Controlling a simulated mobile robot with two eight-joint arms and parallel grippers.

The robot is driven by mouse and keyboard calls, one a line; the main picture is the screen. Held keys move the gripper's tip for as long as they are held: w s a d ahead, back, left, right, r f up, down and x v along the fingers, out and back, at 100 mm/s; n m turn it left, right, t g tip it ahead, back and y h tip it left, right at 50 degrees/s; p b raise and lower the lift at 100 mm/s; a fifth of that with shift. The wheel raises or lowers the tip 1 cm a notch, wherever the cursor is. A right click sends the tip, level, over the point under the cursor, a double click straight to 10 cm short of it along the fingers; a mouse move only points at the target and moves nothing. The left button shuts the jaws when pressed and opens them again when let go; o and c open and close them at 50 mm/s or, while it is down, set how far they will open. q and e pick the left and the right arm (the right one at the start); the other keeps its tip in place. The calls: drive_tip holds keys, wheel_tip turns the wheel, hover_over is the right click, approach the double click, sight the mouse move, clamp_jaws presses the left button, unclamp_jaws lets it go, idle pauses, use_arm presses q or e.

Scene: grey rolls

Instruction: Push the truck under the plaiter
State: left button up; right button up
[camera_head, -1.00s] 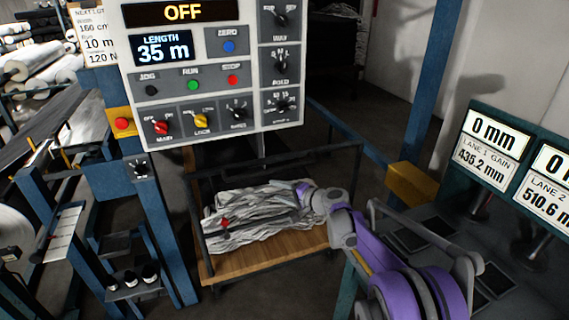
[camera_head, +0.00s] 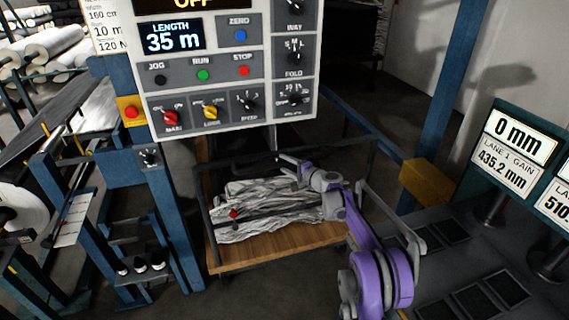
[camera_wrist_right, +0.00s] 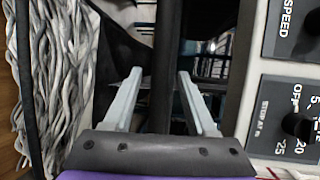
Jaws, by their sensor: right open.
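The truck (camera_head: 290,248) is a low cart with a wooden deck and a dark tubular frame, loaded with crumpled grey-white cloth (camera_head: 265,205). It stands below the control panel (camera_head: 225,115), which appears to belong to the plaiter. My right gripper (camera_head: 285,164) is open above the right part of the cloth, near the truck's far rail. In the right wrist view the fingers (camera_wrist_right: 160,72) stand apart with a dark bar (camera_wrist_right: 162,45) passing between them in the picture; contact cannot be told. The cloth shows at that view's left. My left gripper is not in view.
A blue post (camera_head: 178,225) stands left of the truck, and another (camera_head: 445,100) rises at the right with a yellow block (camera_head: 427,180). A gauge display (camera_head: 512,150) stands at the right. Rolls and a roller frame fill the left. Some bare floor shows in front of the truck.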

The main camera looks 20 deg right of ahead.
drive_tip(key=shift+w+a+f, duration=0.1)
drive_tip(key=shift+w+a, duration=0.1)
drive_tip(key=shift+w, duration=0.25)
clamp_jaws()
idle(1.2)
